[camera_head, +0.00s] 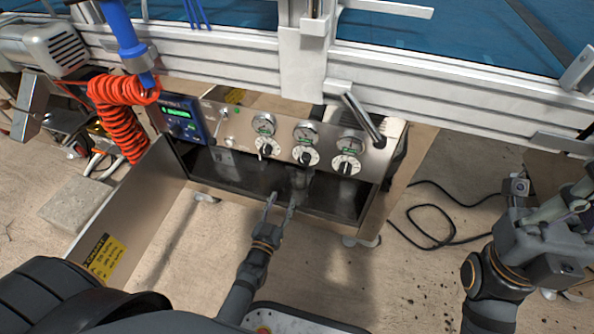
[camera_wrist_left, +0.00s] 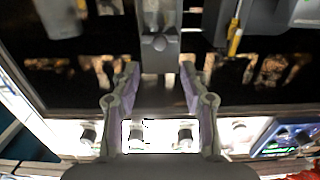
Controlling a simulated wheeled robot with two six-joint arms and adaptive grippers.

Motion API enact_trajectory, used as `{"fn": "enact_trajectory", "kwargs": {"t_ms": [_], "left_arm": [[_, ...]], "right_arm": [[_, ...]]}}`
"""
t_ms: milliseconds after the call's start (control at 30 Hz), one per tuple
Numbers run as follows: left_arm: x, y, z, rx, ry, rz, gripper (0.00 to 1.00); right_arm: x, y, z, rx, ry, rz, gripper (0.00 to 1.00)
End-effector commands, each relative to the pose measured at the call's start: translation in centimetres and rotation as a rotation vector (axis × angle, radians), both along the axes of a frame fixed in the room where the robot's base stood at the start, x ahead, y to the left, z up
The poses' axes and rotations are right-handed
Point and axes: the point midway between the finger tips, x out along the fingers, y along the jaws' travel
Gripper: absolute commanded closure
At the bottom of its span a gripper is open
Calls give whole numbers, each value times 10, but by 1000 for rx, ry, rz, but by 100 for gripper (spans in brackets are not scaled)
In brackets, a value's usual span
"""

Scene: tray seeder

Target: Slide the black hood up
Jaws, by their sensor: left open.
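My left gripper (camera_head: 279,204) is open at the mouth of the dark compartment under the control panel (camera_head: 285,143). Its two fingers point into the opening. A grey upright part (camera_head: 298,183) shows inside, just ahead of the fingers. I cannot clearly pick out a black hood; the compartment's inside is too dark. My right gripper (camera_head: 548,225) is at the far right, away from the panel.
A red coiled hose (camera_head: 122,120) hangs at left. A black cable (camera_head: 430,230) lies on the floor.

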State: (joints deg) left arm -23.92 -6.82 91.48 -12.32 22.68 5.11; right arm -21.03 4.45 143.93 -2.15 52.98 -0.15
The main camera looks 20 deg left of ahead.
Motion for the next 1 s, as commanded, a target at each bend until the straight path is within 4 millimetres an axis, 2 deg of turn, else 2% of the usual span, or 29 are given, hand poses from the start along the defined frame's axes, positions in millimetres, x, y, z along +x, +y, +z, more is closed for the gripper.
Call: {"fn": "enact_trajectory", "kwargs": {"t_ms": [167, 500, 600, 767, 1000], "left_arm": [[10, 0, -2, -1, -2, 0, 55], [79, -3, -4, -1, -1, 0, 55], [93, -3, -4, -1, 0, 0, 55], [104, -4, -1, 0, 2, 0, 55], [105, -4, -1, 0, 3, 0, 55]], "right_arm": [[1, 0, -6, 0, 2, -2, 100], [2, 2, -39, -5, 4, -22, 100], [3, 2, -44, -8, 5, -25, 100], [3, 3, -47, -11, 8, -27, 100], [4, 3, -47, -12, 9, -27, 100]]}}
